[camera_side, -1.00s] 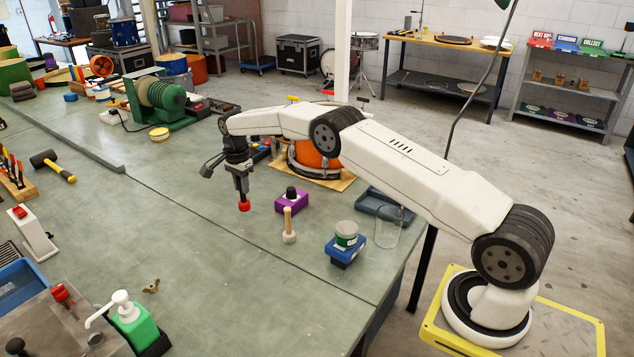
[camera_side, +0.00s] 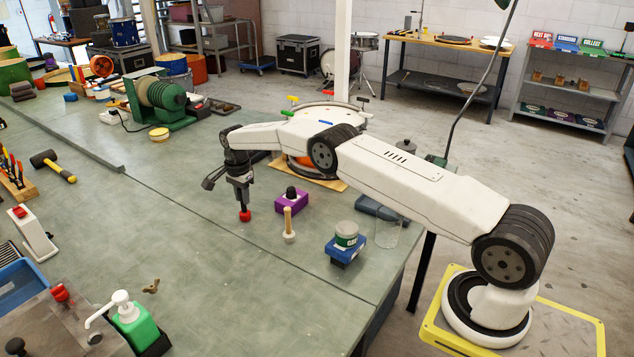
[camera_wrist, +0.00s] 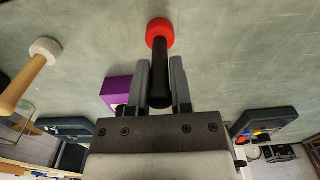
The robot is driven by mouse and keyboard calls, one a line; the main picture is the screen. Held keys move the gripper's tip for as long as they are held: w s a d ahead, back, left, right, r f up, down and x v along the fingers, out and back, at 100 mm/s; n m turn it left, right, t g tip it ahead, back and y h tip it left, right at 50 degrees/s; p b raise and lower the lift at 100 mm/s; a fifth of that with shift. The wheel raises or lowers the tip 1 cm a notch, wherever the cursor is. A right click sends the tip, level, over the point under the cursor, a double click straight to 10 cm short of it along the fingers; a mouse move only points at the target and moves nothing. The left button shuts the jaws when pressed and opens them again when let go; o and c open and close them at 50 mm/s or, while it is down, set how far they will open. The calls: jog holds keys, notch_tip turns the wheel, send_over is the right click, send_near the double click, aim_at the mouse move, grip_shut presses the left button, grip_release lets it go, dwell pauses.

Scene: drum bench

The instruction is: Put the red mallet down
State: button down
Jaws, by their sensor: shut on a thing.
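The red mallet has a red head (camera_side: 245,216) and a black handle; it also shows in the wrist view (camera_wrist: 160,32). My gripper (camera_side: 243,196) is shut on the black handle, with one finger on each side of it in the wrist view (camera_wrist: 160,84). The mallet hangs upright, head down, and the head is at or very close to the green bench top (camera_side: 200,260). I cannot tell for certain whether it touches.
A white-headed mallet with a wooden handle (camera_side: 288,226) stands close to the right. A purple block with a black knob (camera_side: 292,199) is behind it. A blue stand with a jar (camera_side: 345,245) is farther right.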

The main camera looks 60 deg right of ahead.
jog(key=c, duration=0.5)
grip_release()
jog(key=shift+f, duration=0.1)
jog(key=shift+c, duration=0.2)
notch_tip(320, 180, up, 12)
jog(key=shift+r, duration=0.2)
jog(key=shift+a, duration=0.1)
dwell(0.4)
jog(key=s+a+r+n+t, duration=0.1)
jog(key=s+a+n, duration=0.35)
jog(key=s, duration=0.25)
jog(key=s+a+r+n, duration=0.1)
jog(key=s+a+n, duration=0.2)
jog(key=s+n, duration=0.25)
jog(key=s+a+f+n, duration=0.1)
jog(key=s+n, duration=0.3)
jog(key=s, duration=0.7)
jog(key=s+a+f+n+t, duration=0.1)
jog(key=s+n, duration=0.3)
jog(key=s, duration=0.8)
jog(key=shift+s+a+f+t, duration=0.2)
jog(key=shift+a+f+t, duration=0.1)
jog(key=shift+a+f, duration=0.55)
